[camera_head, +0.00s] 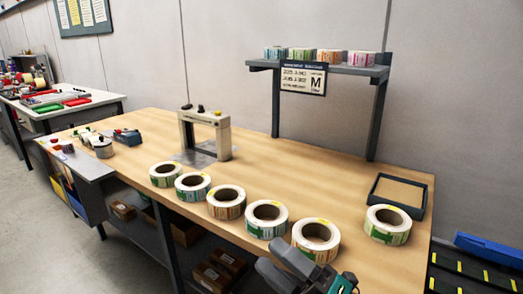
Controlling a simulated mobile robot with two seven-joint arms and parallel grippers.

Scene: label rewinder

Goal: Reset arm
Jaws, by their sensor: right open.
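My right gripper (275,257) reaches in from the bottom edge, right of the middle. Its grey jaws are open and nothing shows between them. It is in front of the label rolls near the table's front edge and overlaps the lower part of one roll (316,234). I cannot tell whether it touches that roll. Beside it to the left is a green-and-white label roll (266,217) lying flat. My left gripper is not in view.
More label rolls (226,201) line the wooden table's (300,165) front edge. One roll (388,224) lies apart at right, before a dark tray (398,193). The rewinder frame (205,133) stands behind. A shelf (320,67) holds small rolls. The table's middle is clear.

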